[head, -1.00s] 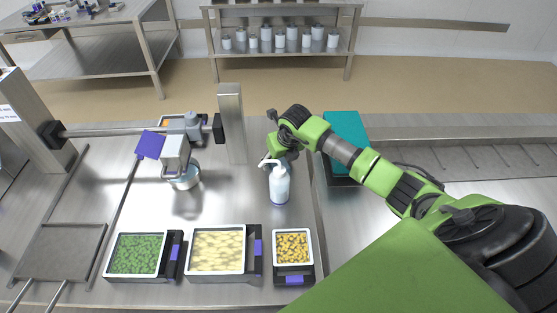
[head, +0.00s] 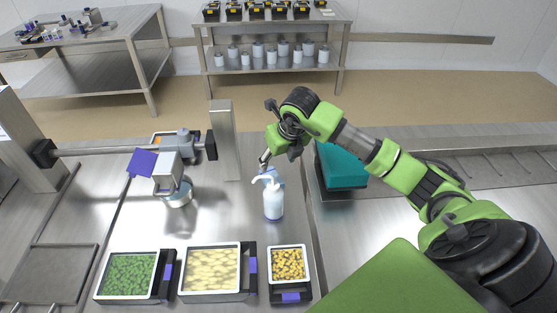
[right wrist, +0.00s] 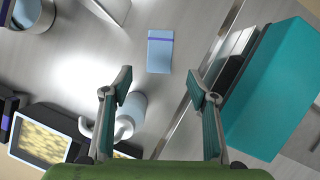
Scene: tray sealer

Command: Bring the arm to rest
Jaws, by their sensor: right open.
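My right arm reaches in from the right in the head view. Its gripper (head: 266,160) is over the steel table, just behind and above the white pump bottle (head: 273,200). In the right wrist view the gripper (right wrist: 160,90) is open, with nothing between its fingers. The pump bottle (right wrist: 128,112) shows there beside the left finger, lower than the gripper. A small blue item with a dark band (right wrist: 160,52) lies flat on the table ahead of the fingers. My left gripper is not in view.
A teal box (head: 342,168) stands right of the gripper. Trays of green pieces (head: 130,300), pale slices (head: 212,296) and yellow pieces (head: 289,283) line the front. A metal post (head: 224,140) and a machine head (head: 170,170) stand to the left.

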